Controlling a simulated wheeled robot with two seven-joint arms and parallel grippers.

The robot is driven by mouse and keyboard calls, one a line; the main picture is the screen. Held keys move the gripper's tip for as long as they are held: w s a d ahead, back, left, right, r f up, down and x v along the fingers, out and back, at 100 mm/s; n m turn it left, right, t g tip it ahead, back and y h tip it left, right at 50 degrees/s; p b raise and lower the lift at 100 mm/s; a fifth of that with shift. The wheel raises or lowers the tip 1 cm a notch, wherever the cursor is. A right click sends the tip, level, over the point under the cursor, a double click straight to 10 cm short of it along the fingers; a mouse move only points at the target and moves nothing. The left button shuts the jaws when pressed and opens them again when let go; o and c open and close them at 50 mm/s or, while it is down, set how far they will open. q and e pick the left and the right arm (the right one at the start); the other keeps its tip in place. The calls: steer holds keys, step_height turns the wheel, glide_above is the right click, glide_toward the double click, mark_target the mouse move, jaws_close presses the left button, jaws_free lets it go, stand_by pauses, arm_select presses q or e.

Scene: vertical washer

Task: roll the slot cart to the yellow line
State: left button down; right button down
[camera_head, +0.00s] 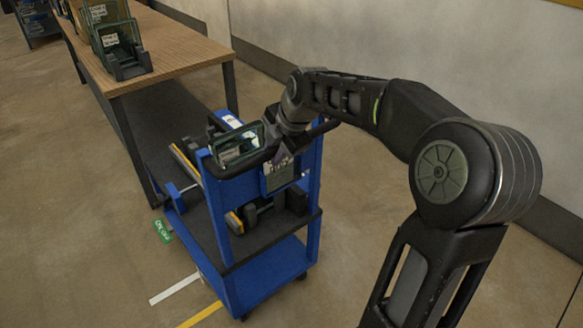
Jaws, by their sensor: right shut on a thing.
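The blue slot cart (262,275) stands on the floor in the middle of the view, with dark shelves at several levels. My right gripper (278,158) reaches over the top of the cart from the right. It is shut on the near upper part of the cart; the gripper itself hides the exact contact. The yellow line (202,314) is on the floor at the bottom, just left of the cart's near end. The cart's near left corner is close beside it. My left gripper is not in view.
A wooden table (178,47) with glass-fronted holders (122,48) stands behind and left of the cart. A white line (174,289) and a green label (163,230) lie on the floor at left. A grey wall (400,40) runs behind.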

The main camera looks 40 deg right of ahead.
steer(key=s+b, duration=0.2)
steer(key=s, duration=0.4)
steer(key=shift+s+b, duration=0.35)
stand_by(0.5)
steer(key=shift+s+f, duration=0.1)
stand_by(0.7)
steer(key=s+b, duration=0.2)
steer(key=s, duration=0.3)
steer(key=shift+s+a, duration=0.15)
steer(key=shift+s, duration=0.15)
stand_by(0.5)
steer(key=shift+w, duration=0.1)
